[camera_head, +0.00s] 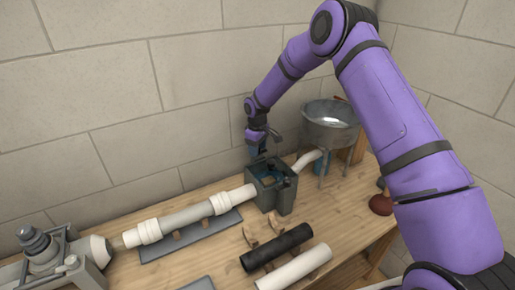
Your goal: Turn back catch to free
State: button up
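A dark grey-green box (272,201) stands on the workbench, joined to the white pipe. Its top is open, with something blue (268,174) inside. Small dark parts (286,182) sit on its rim; they may be catches, but they are too small to tell which way they are turned. My gripper (259,150) points down just above the back left of the box. I cannot tell whether it touches the box. Its fingers are small and dark, and their gap does not show clearly. The back rim of the box is partly hidden by the gripper.
A white pipe (185,217) runs left from the box over a grey mat. A metal basin (331,125) on legs stands to the right behind. A black tube (277,247) and a white tube (294,269) lie in front. A grey fixture (50,262) stands at far left.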

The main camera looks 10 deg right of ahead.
dwell(0.3)
notch_tip(320, 180, up, 11)
jog(key=shift+f, duration=0.15)
dwell(0.3)
jog(key=s+d+r+m+t, duration=0.15)
jog(key=s+d+r, duration=0.25)
jog(key=s+r, duration=0.65)
jog(key=s+d+r+m+t, duration=0.1)
jog(key=s+d+r+m, duration=0.15)
jog(key=s+r, duration=0.85)
jog(key=s+d+r+m, duration=0.1)
jog(key=s+d+r, duration=0.1)
jog(key=s, duration=0.7)
jog(key=s+d+r+m+t, duration=0.1)
jog(key=s+d+r+m, duration=0.1)
jog(key=s, duration=0.7)
jog(key=s+d+r+m+t, duration=0.1)
jog(key=s+d+r+m, duration=0.1)
jog(key=s, duration=0.7)
jog(key=shift+d, duration=0.35)
